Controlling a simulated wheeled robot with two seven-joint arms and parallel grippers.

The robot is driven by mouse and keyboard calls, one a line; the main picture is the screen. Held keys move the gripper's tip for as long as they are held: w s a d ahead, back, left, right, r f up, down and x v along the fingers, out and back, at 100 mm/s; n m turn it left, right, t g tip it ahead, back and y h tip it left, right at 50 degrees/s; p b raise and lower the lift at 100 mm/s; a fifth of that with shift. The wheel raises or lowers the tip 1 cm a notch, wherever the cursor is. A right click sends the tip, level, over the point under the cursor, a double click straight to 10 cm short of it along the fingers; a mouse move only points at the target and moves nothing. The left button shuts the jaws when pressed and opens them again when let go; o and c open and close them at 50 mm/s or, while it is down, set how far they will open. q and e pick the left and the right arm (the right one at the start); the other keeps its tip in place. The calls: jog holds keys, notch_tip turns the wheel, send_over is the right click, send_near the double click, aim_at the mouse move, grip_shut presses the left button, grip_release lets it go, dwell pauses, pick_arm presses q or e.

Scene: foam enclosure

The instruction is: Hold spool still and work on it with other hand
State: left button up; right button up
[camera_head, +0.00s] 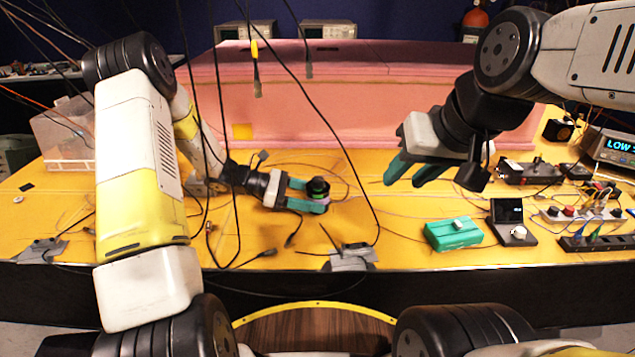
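A small dark spool (318,187) with a green band and a purple part below stands upright on the yellow table (400,240), left of the picture's middle. My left gripper (312,198) reaches it from the left at table height. Its teal fingers are shut around the spool, and part of the spool is hidden by them. My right gripper (408,172) hangs in the air to the right of the spool, well apart from it. Its teal fingers point down and left, with a gap between them and nothing in it.
Black cables hang down in front of the table and thin wires lie around the spool. A green box (453,233), a small black screen device (508,220) and a power strip (598,242) lie at the right. A pink foam wall (290,110) closes the back.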

pick_arm(q)
jog(key=c, duration=0.5)
pick_arm(e)
jog(key=o, duration=0.3)
jog(key=shift+o, duration=0.2)
jog(key=n+g+h, duration=0.2)
jog(key=n+g, duration=0.4)
jog(key=n, duration=1.4)
send_over(318, 179)
notch_tip(318, 179, down, 4)
notch_tip(318, 179, down, 11)
jog(key=shift+r, duration=0.1)
